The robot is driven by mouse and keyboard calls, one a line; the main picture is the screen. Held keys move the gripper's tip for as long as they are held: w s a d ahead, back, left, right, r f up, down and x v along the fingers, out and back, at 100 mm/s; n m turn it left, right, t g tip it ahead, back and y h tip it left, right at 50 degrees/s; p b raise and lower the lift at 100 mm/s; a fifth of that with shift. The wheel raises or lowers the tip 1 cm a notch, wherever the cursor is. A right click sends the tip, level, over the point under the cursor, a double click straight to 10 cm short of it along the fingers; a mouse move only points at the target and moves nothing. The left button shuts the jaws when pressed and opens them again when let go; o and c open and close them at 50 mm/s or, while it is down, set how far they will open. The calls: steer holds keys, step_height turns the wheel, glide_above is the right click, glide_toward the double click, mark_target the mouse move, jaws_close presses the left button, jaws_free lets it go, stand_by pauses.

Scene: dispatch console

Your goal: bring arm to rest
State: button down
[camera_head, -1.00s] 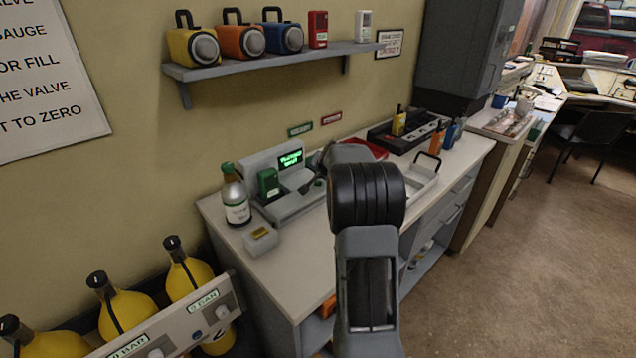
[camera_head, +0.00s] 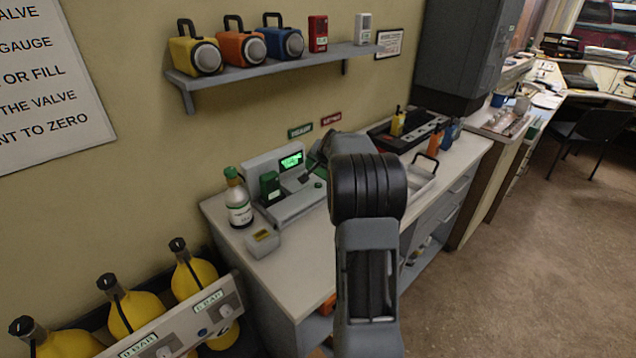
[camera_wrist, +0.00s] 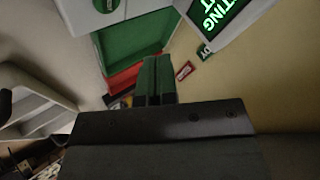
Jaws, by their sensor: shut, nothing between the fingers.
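My arm (camera_head: 367,195) rises from the bottom middle of the head view and folds over the counter. Beyond the fingers lie a green tray (camera_wrist: 133,38) and a red tray (camera_wrist: 124,80). The lit screen (camera_wrist: 218,15) of the console unit is at the upper right. In the head view that screen (camera_head: 291,161) stands left of my arm.
The counter (camera_head: 288,268) holds a white bottle with green cap (camera_head: 238,200), a green device (camera_head: 270,186), a small pale box (camera_head: 262,242) and a wire-handled tray (camera_head: 424,178). A shelf (camera_head: 270,66) hangs above. Yellow cylinders (camera_head: 133,310) stand lower left.

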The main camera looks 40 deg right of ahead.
steer(key=shift+f, duration=0.1)
stand_by(0.7)
steer(key=s+a+f+n+g, duration=0.1)
steer(key=s+a+f, duration=0.1)
steer(key=s+a+f+g+y, duration=0.1)
steer(key=s+f, duration=0.1)
steer(key=f, duration=0.1)
steer(key=shift+s+a+n+y, duration=0.3)
steer(key=shift+s+a+n, duration=0.1)
steer(key=shift+n+g+y, duration=0.3)
steer(key=shift+n+g, duration=0.3)
steer(key=shift+g, duration=0.2)
steer(key=s+a, duration=0.1)
steer(key=a, duration=0.1)
steer(key=s+a, duration=0.1)
steer(key=s, duration=0.1)
steer(key=shift+a+f, duration=0.1)
steer(key=shift+a, duration=0.25)
steer(key=s+a+r+n, duration=0.2)
steer(key=s+a+n, duration=0.2)
steer(key=s+a, duration=0.7)
steer(key=s+a+r+n+g, duration=0.1)
steer(key=s+a+r+n, duration=0.2)
steer(key=s+a, duration=0.8)
steer(key=shift+a+r+n, duration=0.15)
steer(key=shift+r+n, duration=0.05)
steer(key=shift+n, duration=1)
